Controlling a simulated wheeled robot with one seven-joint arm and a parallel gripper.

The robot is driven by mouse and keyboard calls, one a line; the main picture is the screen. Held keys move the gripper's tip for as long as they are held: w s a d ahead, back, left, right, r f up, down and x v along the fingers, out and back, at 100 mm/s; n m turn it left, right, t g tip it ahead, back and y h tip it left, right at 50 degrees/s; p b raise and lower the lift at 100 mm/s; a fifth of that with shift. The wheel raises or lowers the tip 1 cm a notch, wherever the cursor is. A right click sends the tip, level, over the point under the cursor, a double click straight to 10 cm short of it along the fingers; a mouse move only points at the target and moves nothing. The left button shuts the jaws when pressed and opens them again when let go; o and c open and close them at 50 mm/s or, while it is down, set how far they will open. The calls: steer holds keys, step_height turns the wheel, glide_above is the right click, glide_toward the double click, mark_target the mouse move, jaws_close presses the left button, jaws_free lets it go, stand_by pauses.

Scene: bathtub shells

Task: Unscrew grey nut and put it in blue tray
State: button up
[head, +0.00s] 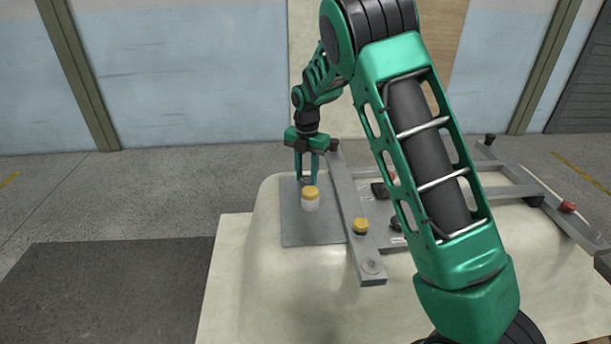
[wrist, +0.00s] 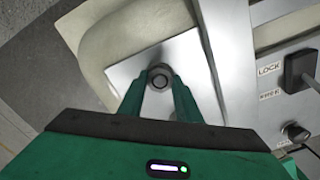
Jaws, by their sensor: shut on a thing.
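My gripper (head: 306,181) points down over the grey metal plate (head: 300,230) on top of the cream tub shell. In the wrist view its green fingers (wrist: 160,83) are closed on the grey nut (wrist: 160,77), a small round piece with a dark rim and a lighter centre. In the head view the nut cannot be made out; a yellow-topped white cylinder (head: 310,199) stands just in front of the fingertips. Whether the nut is still threaded on a bolt cannot be told. No blue tray shows in either view.
A frame with a red knob (head: 567,207) is at right. A dark lever by a LOCK label (wrist: 268,69) shows in the wrist view. My arm hides the shell's middle.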

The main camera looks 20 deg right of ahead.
steer(key=shift+n, duration=0.8)
steer(key=o, duration=1.2)
steer(key=shift+o, duration=0.2)
steer(key=shift+c, duration=0.9)
steer(key=m, duration=1.3)
